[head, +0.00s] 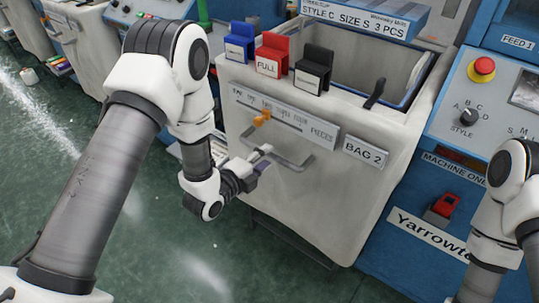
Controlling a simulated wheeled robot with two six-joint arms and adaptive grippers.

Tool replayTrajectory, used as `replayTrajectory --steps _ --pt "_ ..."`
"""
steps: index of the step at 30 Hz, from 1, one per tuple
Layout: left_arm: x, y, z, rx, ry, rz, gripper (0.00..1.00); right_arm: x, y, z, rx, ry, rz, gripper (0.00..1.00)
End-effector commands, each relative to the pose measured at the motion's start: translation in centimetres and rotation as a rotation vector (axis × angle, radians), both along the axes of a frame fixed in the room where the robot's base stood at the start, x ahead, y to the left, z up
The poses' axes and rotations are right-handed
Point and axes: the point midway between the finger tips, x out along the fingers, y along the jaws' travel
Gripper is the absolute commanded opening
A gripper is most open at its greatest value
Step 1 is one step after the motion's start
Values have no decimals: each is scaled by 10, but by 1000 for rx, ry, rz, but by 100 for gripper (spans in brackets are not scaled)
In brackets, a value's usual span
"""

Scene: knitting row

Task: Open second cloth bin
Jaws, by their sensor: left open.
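The second cloth bin (330,205) is a pale front panel labelled "BAG 2" (366,152), with a grey bar handle (290,163) across it. Its top is open and the inside looks empty where I can see it. My left gripper (264,160) is open at the left end of the handle, in front of the panel. I cannot tell whether its fingers touch the bar or sit around it. My right arm shows at the right edge, but its gripper is out of the picture.
Blue, red "FULL" (267,62) and black tags stand on the bin's top edge. An orange pointer (262,117) sits on the scale above the handle. A blue machine panel with a red button (484,66) stands at right. Green floor (130,240) is open at left.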

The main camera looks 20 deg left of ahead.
Motion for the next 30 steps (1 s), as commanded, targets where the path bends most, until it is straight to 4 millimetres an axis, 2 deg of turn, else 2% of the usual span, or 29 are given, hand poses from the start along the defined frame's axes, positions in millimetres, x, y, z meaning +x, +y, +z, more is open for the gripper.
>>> replayTrajectory --steps 5,13,15,17,30 --pt "23 -9 -5 -1 -1 -1 43 0 0 1 0 0 1 40" --pt "26 -9 -6 -1 2 1 43 0 0 1 0 0 1 40" --pt "26 -9 -6 -1 2 1 18 0 0 1 0 0 0 40" --pt "26 -9 -6 -1 2 1 0 0 0 1 0 0 0 40" --pt "28 -7 -7 -1 3 1 0 0 0 -1 0 0 0 40"
